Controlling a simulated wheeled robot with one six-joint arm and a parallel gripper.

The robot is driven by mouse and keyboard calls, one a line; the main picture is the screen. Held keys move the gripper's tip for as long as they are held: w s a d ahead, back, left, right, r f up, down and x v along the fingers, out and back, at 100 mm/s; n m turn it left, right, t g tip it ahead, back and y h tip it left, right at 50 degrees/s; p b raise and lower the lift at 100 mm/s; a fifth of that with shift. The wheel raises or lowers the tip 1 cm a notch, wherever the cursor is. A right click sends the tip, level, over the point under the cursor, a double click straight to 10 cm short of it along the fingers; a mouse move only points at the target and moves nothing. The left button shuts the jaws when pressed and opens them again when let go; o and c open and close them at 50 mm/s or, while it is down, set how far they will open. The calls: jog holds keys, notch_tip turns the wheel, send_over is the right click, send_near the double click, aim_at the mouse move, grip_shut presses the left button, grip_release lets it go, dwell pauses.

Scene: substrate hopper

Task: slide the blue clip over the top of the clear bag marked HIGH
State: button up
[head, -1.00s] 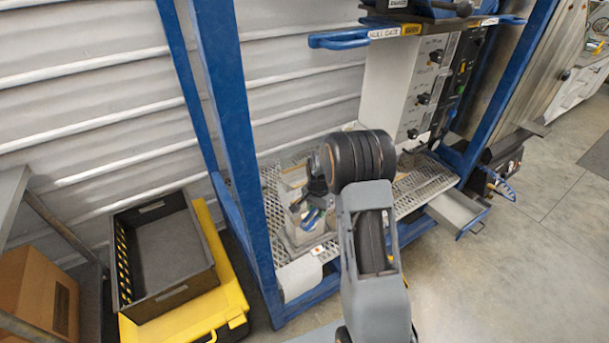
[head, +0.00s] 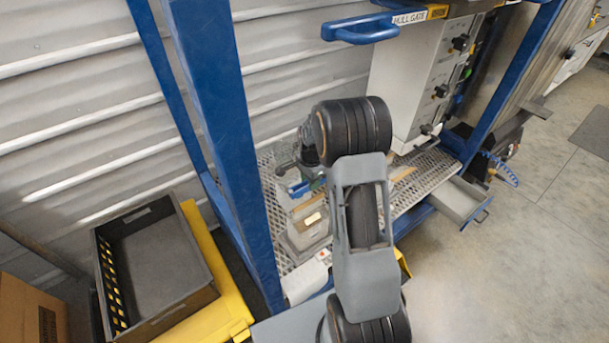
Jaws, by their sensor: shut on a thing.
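My gripper (head: 292,172) is small in the head view, to the left of my dark wrist joint and above the mesh shelf. It is shut on the blue clip (head: 300,189), of which only a small blue part shows. Just below the clip, a greyish, see-through bag (head: 306,237) with a small pale label stands on the shelf. I cannot read any marking on it. The clip appears close above the bag's top; I cannot tell whether they touch. My arm hides what lies right of the bag.
The mesh shelf (head: 277,228) sits inside a blue frame, whose post (head: 222,150) stands left of my arm. A grey control cabinet (head: 408,85) and a blue handle (head: 360,29) are above right.

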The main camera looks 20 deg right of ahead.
aim_at(308, 202)
jog(key=shift+a+f+b, duration=0.25)
jog(key=shift+f+b, duration=0.45)
jog(key=shift+f, duration=0.3)
jog(key=shift+f+b, duration=2.55)
jog(key=shift+f, duration=1.1)
jog(key=o, duration=1)
jog(key=shift+o, duration=0.4)
jog(key=o, duration=0.5)
jog(key=shift+c, duration=0.2)
jog(key=shift+r, duration=0.15)
jog(key=shift+r+p, duration=2.35)
jog(key=shift+r, duration=1.05)
